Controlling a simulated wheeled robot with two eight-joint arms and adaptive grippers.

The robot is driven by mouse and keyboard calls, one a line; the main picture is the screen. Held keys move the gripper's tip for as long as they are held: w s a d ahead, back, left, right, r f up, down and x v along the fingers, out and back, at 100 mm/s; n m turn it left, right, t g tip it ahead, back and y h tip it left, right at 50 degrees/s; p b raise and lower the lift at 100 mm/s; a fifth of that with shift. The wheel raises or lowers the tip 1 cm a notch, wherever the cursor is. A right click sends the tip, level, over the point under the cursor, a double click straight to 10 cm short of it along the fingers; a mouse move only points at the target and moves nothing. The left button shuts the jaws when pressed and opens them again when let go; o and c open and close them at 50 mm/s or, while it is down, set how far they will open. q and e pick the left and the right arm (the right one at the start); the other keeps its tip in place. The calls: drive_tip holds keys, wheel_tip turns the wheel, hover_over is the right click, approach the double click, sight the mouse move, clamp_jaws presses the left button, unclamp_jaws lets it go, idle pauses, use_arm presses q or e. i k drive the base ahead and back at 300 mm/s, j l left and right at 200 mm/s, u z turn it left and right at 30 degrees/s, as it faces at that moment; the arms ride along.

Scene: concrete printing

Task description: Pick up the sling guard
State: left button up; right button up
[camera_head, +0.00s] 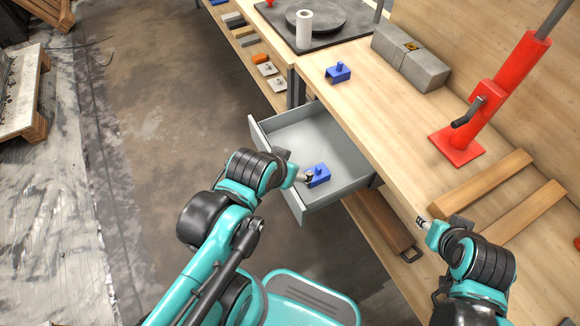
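No object here is clearly marked as the sling guard. A small blue block with a raised knob (317,175) lies in the open grey drawer (348,179). A similar blue piece (338,73) stands on the wooden workbench. My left gripper (309,178) is at the left side of the blue block in the drawer. Whether it touches or grips the block cannot be told at this size. My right gripper (421,221) is over the front edge of the bench, apart from both blue pieces; its finger opening is too small to tell.
A red stand with a lever (483,115) and grey concrete blocks (411,57) stand on the workbench (385,115). Two wooden strips (482,182) lie at the right. A white roll (304,29) stands at the back. The lower shelf (250,60) holds several small items.

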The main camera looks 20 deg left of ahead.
sight(340, 72)
drive_tip(key=i+j+z, duration=0.15)
drive_tip(key=j+z, duration=0.35)
drive_tip(key=i+j+z, duration=0.1)
drive_tip(key=j+z, duration=0.9)
